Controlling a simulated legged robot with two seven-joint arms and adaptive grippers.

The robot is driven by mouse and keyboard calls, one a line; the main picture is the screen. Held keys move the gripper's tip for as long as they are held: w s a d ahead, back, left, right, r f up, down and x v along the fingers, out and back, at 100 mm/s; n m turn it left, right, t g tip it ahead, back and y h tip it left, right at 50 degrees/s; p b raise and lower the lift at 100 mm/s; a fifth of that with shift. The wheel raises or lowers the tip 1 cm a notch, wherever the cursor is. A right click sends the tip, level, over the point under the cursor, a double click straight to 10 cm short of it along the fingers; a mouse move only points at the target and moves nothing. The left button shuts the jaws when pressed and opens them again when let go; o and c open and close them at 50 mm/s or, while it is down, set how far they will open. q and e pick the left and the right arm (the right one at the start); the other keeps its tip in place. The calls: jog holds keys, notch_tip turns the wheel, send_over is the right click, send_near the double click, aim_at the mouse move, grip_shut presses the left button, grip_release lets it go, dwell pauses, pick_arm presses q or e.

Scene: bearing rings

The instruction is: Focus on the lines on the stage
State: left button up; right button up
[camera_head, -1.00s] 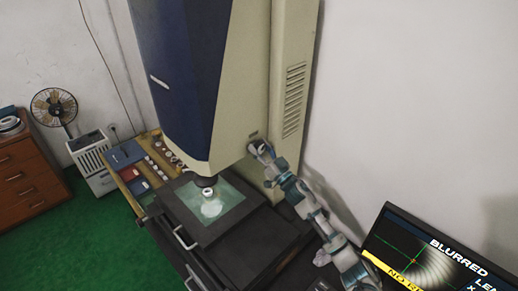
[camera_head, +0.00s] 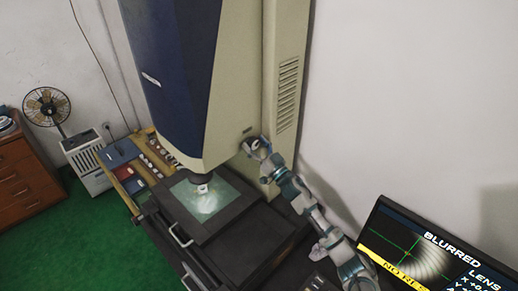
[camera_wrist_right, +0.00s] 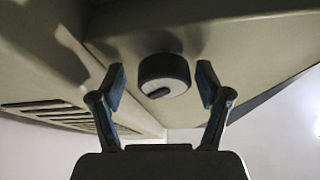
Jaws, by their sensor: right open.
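The measuring machine (camera_head: 235,110) stands in the middle of the head view, its lens (camera_head: 200,178) above the lit glass stage (camera_head: 230,194). The lines on the stage are too small to see. The monitor (camera_head: 405,245) shows a green cross over a pale fan-shaped pattern, with the word BLURRED and a partly cut-off yellow banner. My right gripper (camera_head: 256,147) is at the machine's lower side. In the right wrist view, its open fingers (camera_wrist_right: 161,88) stand either side of a dark round knob (camera_wrist_right: 150,68) with a pale slotted face, with gaps showing. My left gripper is not in view.
A side shelf (camera_head: 130,175) with small parts and boxes stands left of the stage. A fan (camera_head: 47,106), a white heater (camera_head: 88,160) and a brown drawer cabinet (camera_head: 22,185) are farther left. A vented column (camera_head: 287,95) stands beside my right gripper. Green floor lies open at left.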

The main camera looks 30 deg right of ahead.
jog(key=v, duration=1.2)
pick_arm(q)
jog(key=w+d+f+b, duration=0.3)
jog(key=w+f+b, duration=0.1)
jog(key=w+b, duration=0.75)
pick_arm(e)
jog(key=s+d+f+n+y, duration=0.1)
jog(key=s+d+f+n, duration=0.1)
jog(key=s+n, duration=0.15)
jog(key=shift+m, duration=0.35)
jog(key=p+x, duration=0.1)
jog(key=x, duration=0.6)
jog(key=p+x, duration=0.1)
jog(key=x, duration=0.7)
jog(key=shift+w+a+f, duration=0.15)
jog(key=shift+a, duration=0.1)
jog(key=shift+w+a+g+p, duration=0.25)
jog(key=shift+w+g+p, duration=0.05)
jog(key=shift+w, duration=0.15)
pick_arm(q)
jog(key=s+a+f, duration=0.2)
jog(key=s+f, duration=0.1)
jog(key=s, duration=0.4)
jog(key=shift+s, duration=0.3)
